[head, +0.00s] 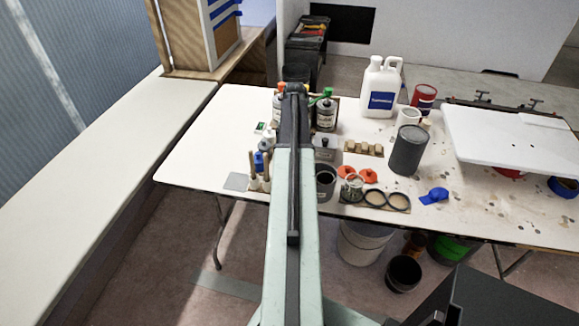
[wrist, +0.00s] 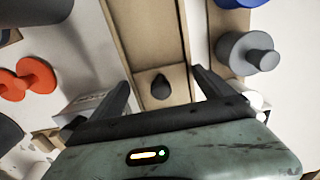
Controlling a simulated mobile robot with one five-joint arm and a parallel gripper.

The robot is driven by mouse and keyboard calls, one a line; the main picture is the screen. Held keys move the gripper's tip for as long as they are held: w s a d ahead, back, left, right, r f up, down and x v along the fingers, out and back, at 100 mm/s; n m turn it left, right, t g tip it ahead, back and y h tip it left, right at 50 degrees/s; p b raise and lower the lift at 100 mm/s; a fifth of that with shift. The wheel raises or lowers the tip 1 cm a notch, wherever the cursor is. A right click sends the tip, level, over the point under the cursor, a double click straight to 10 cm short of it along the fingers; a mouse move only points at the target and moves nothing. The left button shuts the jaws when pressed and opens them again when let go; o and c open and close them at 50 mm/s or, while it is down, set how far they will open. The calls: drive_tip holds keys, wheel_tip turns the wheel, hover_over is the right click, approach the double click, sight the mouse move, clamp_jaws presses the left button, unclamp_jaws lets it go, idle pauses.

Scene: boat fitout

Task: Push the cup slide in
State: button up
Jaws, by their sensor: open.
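In the wrist view, a pale wooden slide (wrist: 161,70) lies in a tan channel running away from me. I take it to be the cup slide, though no cup shows in it. A dark rounded knob (wrist: 160,88) stands on its near part. My gripper (wrist: 161,78) is open, with one dark finger on each side of the slide's near end and nothing held between them. I cannot tell whether either finger touches the wood. In the head view my arm reaches over the table and hides the slide and the fingertips.
Bottles, tins and lids crowd the table (head: 208,150) around my arm. An orange part (wrist: 38,75) lies left of the channel and a grey knobbed piece (wrist: 240,52) right of it. A white jug (head: 380,88) and dark grey can (head: 407,150) stand to the right.

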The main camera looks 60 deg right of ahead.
wheel_tip(320, 180, up, 7)
drive_tip(key=p, duration=0.7)
idle(0.4)
